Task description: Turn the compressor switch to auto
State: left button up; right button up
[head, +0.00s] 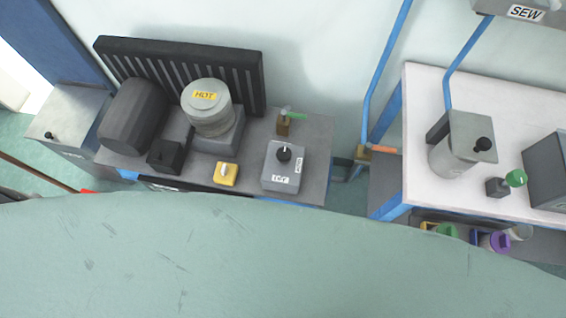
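A compressor stands on a dark bench at the left, with a dark motor (133,115) and a grey cylinder head labelled HOT (208,108). In front of it to the right is a grey switch box (282,178) with a black rotary knob (284,154). The knob has a pale pointer mark, seeming to point up in the picture. The box carries small white labels that I cannot read clearly, so I cannot tell which marks AUTO. A small yellow box with a pale lever (226,173) sits to its left. Neither of my grippers is in view.
A brass valve with a green handle (284,122) stands behind the switch box. A white-topped table (430,95) with a grey pot and green-knobbed valve is at the right, past a narrow gap.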

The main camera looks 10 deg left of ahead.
aim_at(284, 154)
jog(key=z, duration=0.6)
jog(key=k+j+z, duration=0.15)
jog(key=j+z, duration=0.2)
jog(key=k+j+z, duration=0.4)
jog(key=z, duration=0.25)
jog(key=k+j, duration=0.15)
jog(key=j, duration=0.15)
